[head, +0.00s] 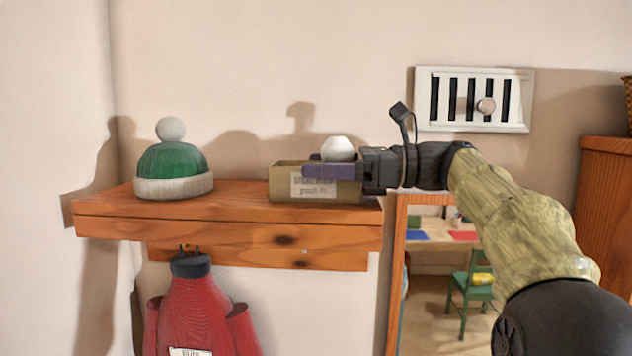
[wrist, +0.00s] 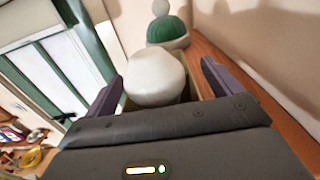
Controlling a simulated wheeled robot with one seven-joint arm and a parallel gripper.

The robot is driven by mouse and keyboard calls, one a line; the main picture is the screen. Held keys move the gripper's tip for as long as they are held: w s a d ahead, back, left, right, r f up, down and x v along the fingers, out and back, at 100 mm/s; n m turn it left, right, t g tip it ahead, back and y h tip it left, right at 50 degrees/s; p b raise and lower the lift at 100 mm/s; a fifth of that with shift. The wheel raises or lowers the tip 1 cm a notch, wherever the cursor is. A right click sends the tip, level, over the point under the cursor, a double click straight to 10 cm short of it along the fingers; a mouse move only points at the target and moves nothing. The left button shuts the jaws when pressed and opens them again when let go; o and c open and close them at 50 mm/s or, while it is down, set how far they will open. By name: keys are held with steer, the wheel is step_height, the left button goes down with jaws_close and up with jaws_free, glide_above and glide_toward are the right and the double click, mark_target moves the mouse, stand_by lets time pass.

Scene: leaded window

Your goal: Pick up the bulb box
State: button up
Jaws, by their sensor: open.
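The bulb box (head: 285,186) is a small tan box with a paper label on its front. It sits on the right end of the wooden shelf (head: 230,206). A white rounded bulb (head: 339,146) shows above its rim, and large in the wrist view (wrist: 156,78). My gripper (head: 312,170) comes in from the right at the height of the box. Its fingers are open; in the wrist view the two purple fingers (wrist: 160,82) stand on either side of the bulb and the box. Most of the box in that view is hidden behind the bulb and my gripper.
A green knitted hat (head: 172,165) with a pale pompom stands on the shelf's left end. A red jacket (head: 205,315) hangs below. A white wall vent (head: 474,99) is at upper right, above a wood-framed mirror (head: 398,270). Bare shelf lies between hat and box.

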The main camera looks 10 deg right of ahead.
stand_by(0.3)
steer(key=c, duration=1.1)
steer(key=shift+o, duration=0.2)
steer(key=shift+r, duration=0.1)
step_height(320, 180, up, 10)
steer(key=shift+f+p, duration=0.1)
steer(key=shift+p, duration=0.7)
